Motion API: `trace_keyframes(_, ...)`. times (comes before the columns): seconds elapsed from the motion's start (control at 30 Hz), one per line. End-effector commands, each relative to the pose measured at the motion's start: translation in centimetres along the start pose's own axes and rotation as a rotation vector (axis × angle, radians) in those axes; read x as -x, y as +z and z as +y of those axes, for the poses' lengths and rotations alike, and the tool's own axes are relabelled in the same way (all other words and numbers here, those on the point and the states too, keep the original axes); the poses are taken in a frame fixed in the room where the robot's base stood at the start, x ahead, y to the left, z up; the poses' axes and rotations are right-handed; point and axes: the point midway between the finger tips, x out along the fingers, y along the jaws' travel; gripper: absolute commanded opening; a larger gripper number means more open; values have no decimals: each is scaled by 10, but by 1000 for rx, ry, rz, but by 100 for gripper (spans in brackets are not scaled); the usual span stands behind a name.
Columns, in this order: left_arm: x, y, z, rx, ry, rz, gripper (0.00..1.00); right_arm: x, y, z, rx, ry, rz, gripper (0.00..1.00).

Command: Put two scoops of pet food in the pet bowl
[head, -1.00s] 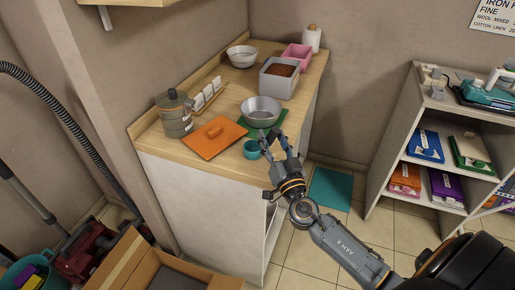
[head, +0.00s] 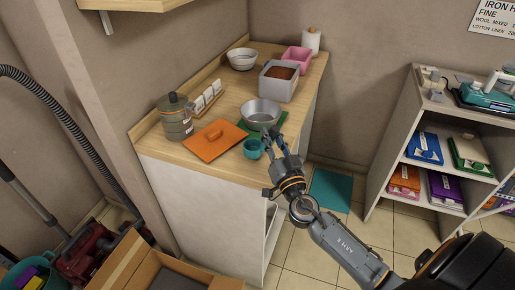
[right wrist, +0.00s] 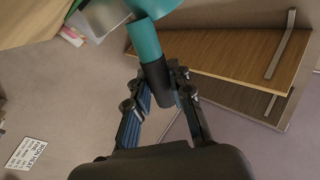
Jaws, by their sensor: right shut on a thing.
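A teal scoop (head: 253,148) is at the counter's front edge; I cannot tell whether it touches the counter. My right gripper (head: 272,143) is shut on its handle. In the right wrist view my right gripper (right wrist: 163,88) has the dark handle between its fingers, with the teal scoop (right wrist: 145,40) beyond. A silver metal bowl (head: 261,115) stands on a green mat (head: 281,119), just behind the scoop. A grey bin (head: 277,89) of brown pet food (head: 282,72) stands further back. My left gripper is not in view.
Another bowl (head: 242,61), a pink tub (head: 304,55) and a white roll (head: 311,40) stand at the back.

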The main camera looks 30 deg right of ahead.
Motion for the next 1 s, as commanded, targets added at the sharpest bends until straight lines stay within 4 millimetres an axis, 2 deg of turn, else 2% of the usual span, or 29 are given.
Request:
trace_keyframes(0.03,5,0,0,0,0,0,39,-2,-6,-2,-1,0,1,0)
trace_keyframes(1.0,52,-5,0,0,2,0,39,-18,-70,-21,-1,1,2,0)
